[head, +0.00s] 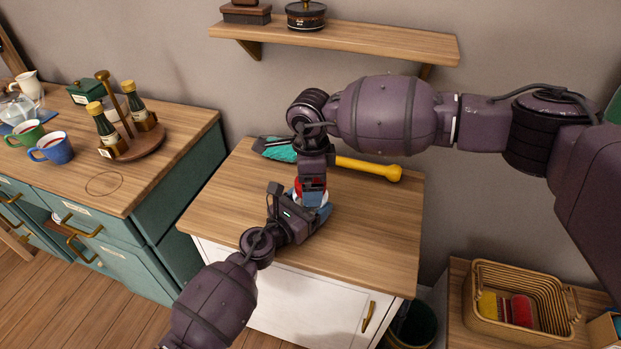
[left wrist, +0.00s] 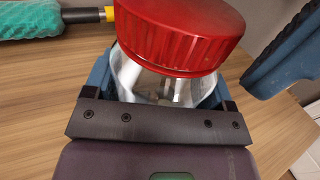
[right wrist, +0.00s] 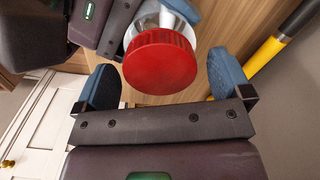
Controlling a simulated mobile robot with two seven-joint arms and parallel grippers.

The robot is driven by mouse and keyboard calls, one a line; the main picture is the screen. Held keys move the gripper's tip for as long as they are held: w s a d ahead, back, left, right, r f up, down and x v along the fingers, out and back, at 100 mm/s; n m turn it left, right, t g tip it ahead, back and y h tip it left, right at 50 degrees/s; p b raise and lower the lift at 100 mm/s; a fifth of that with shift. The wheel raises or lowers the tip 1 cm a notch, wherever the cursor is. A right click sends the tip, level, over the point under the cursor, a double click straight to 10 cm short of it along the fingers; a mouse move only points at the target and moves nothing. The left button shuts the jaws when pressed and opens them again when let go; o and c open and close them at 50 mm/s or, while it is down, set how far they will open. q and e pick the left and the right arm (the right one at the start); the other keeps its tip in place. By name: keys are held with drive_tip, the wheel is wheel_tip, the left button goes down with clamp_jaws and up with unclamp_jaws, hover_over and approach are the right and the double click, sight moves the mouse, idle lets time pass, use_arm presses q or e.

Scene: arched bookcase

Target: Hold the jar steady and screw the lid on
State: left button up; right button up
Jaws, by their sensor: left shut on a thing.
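The clear glass jar (left wrist: 165,88) stands over the wooden counter top, with my left gripper (left wrist: 162,96) shut around its body. The red ribbed lid (left wrist: 190,38) sits over the jar's mouth; I cannot tell how tightly it is screwed. In the right wrist view the round lid (right wrist: 160,62) faces me, with the jar (right wrist: 160,18) behind it. My right gripper (right wrist: 162,82) is open, its blue fingers apart on either side of the lid and not touching it. In the head view my arms mostly hide the jar and lid.
A yellow-handled tool (head: 370,168) with a teal part (head: 277,150) lies behind the jar on the counter (head: 380,230). A wall shelf (head: 350,40) hangs above. Mugs and bottles stand on the left cabinet; a wicker basket (head: 550,310) is at right. The counter's front is clear.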

drive_tip(key=shift+r, duration=0.1)
wheel_tip(320, 180, up, 12)
idle(0.7)
use_arm(q)
drive_tip(key=o, duration=1.7)
drive_tip(key=shift+s+a, duration=0.4)
drive_tip(key=v, duration=0.8)
drive_tip(key=shift+s+f, duration=0.1)
drive_tip(key=shift+s, duration=0.05)
drive_tip(key=shift+s+a, duration=0.5)
drive_tip(key=shift+s, duration=0.05)
use_arm(e)
drive_tip(key=shift+r, duration=0.15)
